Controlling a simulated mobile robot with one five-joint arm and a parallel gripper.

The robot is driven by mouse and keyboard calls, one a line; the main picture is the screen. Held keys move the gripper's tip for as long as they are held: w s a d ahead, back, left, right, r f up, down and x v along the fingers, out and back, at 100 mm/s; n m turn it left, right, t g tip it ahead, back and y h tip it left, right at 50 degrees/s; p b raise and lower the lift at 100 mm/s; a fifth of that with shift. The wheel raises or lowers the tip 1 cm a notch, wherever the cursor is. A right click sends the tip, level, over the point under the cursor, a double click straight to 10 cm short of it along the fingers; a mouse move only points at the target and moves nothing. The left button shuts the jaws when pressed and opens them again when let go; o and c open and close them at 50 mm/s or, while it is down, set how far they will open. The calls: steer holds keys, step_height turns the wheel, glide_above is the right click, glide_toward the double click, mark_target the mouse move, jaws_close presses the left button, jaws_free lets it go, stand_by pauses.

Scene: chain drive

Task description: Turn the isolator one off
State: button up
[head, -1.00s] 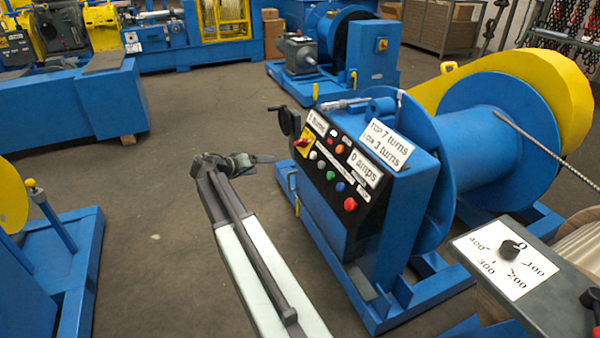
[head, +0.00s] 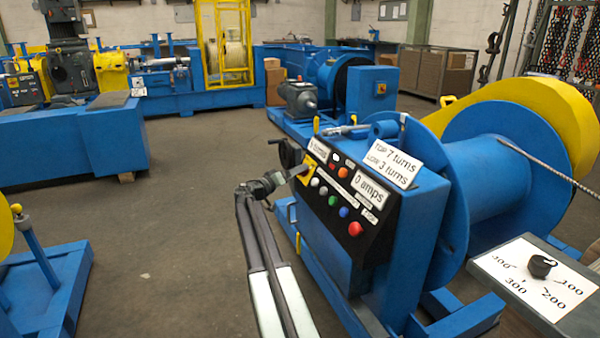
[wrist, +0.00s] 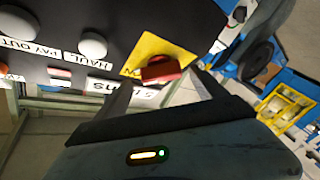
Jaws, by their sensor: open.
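The isolator is a red knob (wrist: 162,69) on a yellow plate in the wrist view, with part of a word beside it. In the head view its yellow plate (head: 309,166) is at the upper left corner of the black control panel (head: 345,200); the gripper partly covers it. My gripper (wrist: 163,84) is open, its two dark fingers on either side of the red knob and close to it. I cannot tell whether they touch it. In the head view my gripper (head: 298,171) reaches the panel from the left.
Coloured buttons (head: 338,205) sit right of the isolator on the panel. A black handwheel (head: 290,153) sticks out behind it. A blue drum (head: 490,180) stands to the right. The floor (head: 170,230) left of my arm is clear.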

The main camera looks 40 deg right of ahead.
steer(key=shift+d, duration=0.85)
steer(key=c, duration=1.4)
steer(key=shift+d, duration=0.45)
steer(key=n+p, duration=0.1)
steer(key=n+t+y+p, duration=0.1)
steer(key=n+p, duration=0.1)
steer(key=a+n+t+y+p, duration=0.1)
steer(key=shift+s+r+n+p, duration=0.1)
steer(key=shift+r+n+p, duration=0.2)
steer(key=shift+r+n, duration=0.1)
steer(key=shift+o, duration=0.2)
steer(key=n+y+p, duration=0.1)
steer(key=n+p, duration=0.1)
steer(key=n+t+y+p, duration=0.1)
steer(key=n+p, duration=0.1)
steer(key=p, duration=0.1)
steer(key=shift+d+r+n+y, duration=0.1)
steer(key=shift+r+n+y, duration=0.1)
steer(key=shift+n+y, duration=0.2)
steer(key=shift+f+n+g+y+p, duration=0.1)
steer(key=shift+n+g+y+p, duration=0.25)
steer(key=shift+n+y+p, duration=1.3)
steer(key=shift+n+g+y+p, duration=0.35)
steer(key=shift+n+y+p, duration=0.4)
steer(key=shift+n+p, duration=1.75)
steer(key=shift+m+p, duration=0.25)
steer(key=shift+p, duration=0.1)
